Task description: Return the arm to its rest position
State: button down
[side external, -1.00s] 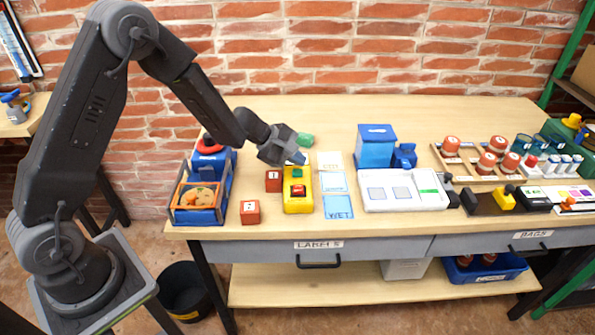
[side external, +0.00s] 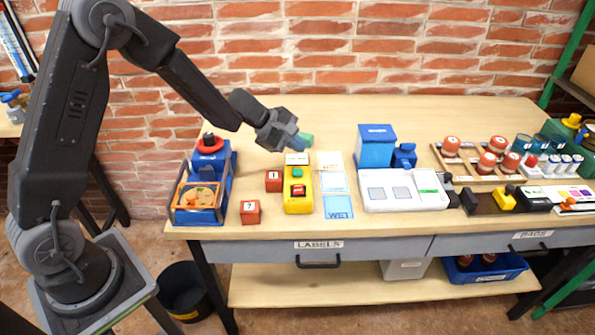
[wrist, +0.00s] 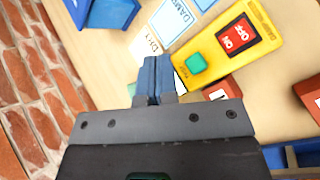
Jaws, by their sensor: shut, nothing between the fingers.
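My gripper (side external: 298,143) is above the back part of the bench, just behind the yellow switch box (side external: 298,205). In the wrist view its blue fingers (wrist: 153,80) are together with nothing between them. The yellow box lies just beyond the fingertips in the wrist view (wrist: 228,42), with a green button (wrist: 195,63) and a red ON switch (wrist: 237,37).
Red numbered blocks (side external: 250,211) stand left of the yellow box, beside a blue bin (side external: 223,203). Blue-edged cards (side external: 337,207) lie to its right. A blue box (side external: 376,147) and a white panel (side external: 405,190) stand farther right. The back of the bench is clear.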

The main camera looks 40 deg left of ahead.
jog(key=shift+r, duration=0.1)
jog(key=s+d+r+m+g, duration=0.1)
jog(key=s+d+r+m, duration=0.35)
jog(key=s+r, duration=0.2)
jog(key=s+d+r+m+g, duration=0.1)
jog(key=s+d+r+m, duration=0.2)
jog(key=s+r+m, duration=0.4)
jog(key=s+a+r+m+y, duration=0.1)
jog(key=s+a+m+y, duration=0.1)
jog(key=s, duration=0.6)
jog(key=s+a+r+m+y, duration=0.2)
jog(key=s+m, duration=0.3)
jog(key=s, duration=0.4)
jog(key=shift+s+a+r+m+y, duration=0.15)
jog(key=shift+s+a+m+y, duration=0.2)
jog(key=shift+a+y, duration=0.45)
jog(key=c, duration=1.8)
grip_release()
jog(key=shift+w+d, duration=0.1)
jog(key=shift+d, duration=0.05)
jog(key=shift+c, duration=0.2)
